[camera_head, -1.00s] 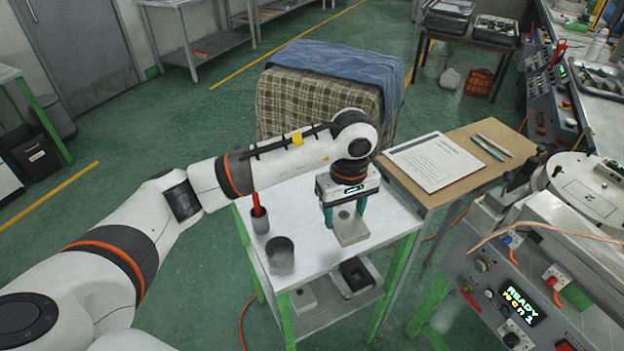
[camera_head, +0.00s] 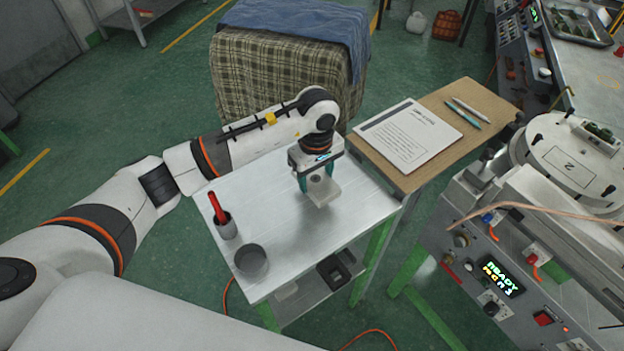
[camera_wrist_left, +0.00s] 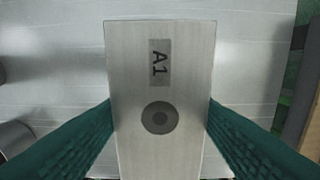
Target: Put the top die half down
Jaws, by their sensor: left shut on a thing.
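The top die half is a light grey metal block (camera_head: 324,191) at my left gripper over the white metal table. In the left wrist view it (camera_wrist_left: 160,75) carries an "A1" label and a round dark-ringed hole. My left gripper (camera_head: 317,182) is shut on it, with teal fingers (camera_wrist_left: 160,125) pressed on both of its long sides. A soft shadow lies on the tabletop around it; I cannot tell whether a gap is under the block. My right gripper is not in view.
A wooden table (camera_head: 455,140) with a paper sheet (camera_head: 408,136) adjoins at right. A machine panel (camera_head: 497,277) stands further right. The tabletop around the block is clear.

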